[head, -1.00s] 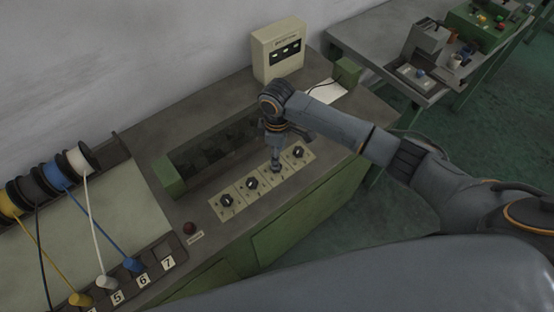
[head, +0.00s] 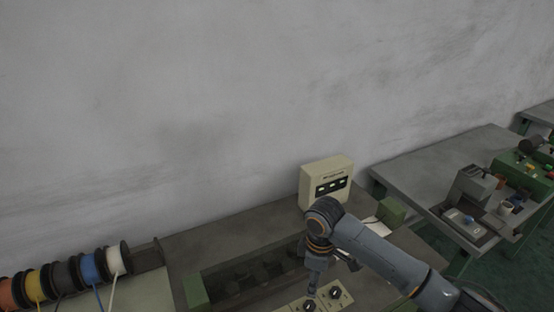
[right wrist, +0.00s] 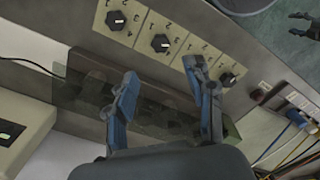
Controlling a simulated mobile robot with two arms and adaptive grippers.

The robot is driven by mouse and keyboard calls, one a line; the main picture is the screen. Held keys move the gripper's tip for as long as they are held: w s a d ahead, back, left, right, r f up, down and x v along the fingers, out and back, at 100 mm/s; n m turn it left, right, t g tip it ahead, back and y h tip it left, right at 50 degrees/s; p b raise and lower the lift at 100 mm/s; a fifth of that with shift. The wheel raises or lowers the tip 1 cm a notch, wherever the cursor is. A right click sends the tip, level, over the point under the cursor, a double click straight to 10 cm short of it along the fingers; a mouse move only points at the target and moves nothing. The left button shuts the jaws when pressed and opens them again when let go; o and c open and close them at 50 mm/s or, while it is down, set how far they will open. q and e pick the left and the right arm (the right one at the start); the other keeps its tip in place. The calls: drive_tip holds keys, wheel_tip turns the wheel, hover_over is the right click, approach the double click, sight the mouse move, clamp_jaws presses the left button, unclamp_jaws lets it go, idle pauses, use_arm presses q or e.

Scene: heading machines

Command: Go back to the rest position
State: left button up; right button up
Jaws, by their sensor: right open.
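My right gripper (head: 312,287) comes in from the right in the head view and points down over the knob panel (head: 347,300). In the right wrist view my right gripper (right wrist: 160,72) has its two blue-grey fingers spread apart with nothing between them. Black knobs on cream plates show past the fingers, such as the left knob (right wrist: 115,20), a middle knob (right wrist: 160,43) and the right knob (right wrist: 228,80). One finger covers part of the panel. A dark gripper (right wrist: 302,24), apparently my left one, shows small at the top right of the wrist view; its opening is unclear.
A cream box with displays (head: 327,183) stands at the back of the bench against the wall. A long dark trough (head: 245,272) lies behind the panel. Wire spools (head: 90,268) stand at the left. Another bench (head: 440,170) with machines is at the right.

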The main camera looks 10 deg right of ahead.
drive_tip(key=s+a+f+m+t+y, duration=0.1)
drive_tip(key=s+a+f+m, duration=0.15)
drive_tip(key=s, duration=0.35)
drive_tip(key=s+a+f+m+t+y, duration=0.1)
drive_tip(key=s+a+f+y, duration=0.1)
drive_tip(key=s+a, duration=0.3)
drive_tip(key=s+d+r+m+t+h, duration=0.25)
drive_tip(key=s+d+m, duration=0.55)
drive_tip(key=s+d, duration=0.55)
wheel_tip(320, 180, down, 35)
drive_tip(key=s+g+b, duration=0.2)
drive_tip(key=s+b, duration=0.1)
drive_tip(key=b, duration=0.3)
drive_tip(key=s+d+f+g+b, duration=0.1)
drive_tip(key=s+d+f+b, duration=0.1)
drive_tip(key=s+f, duration=1.3)
wheel_tip(320, 180, down, 3)
drive_tip(key=shift+s+d+f+n+b, duration=0.15)
drive_tip(key=shift+s+n+b, duration=0.25)
drive_tip(key=shift+b, duration=0.5)
drive_tip(key=shift+w+g+h, duration=0.1)
drive_tip(key=shift+g+h, duration=0.15)
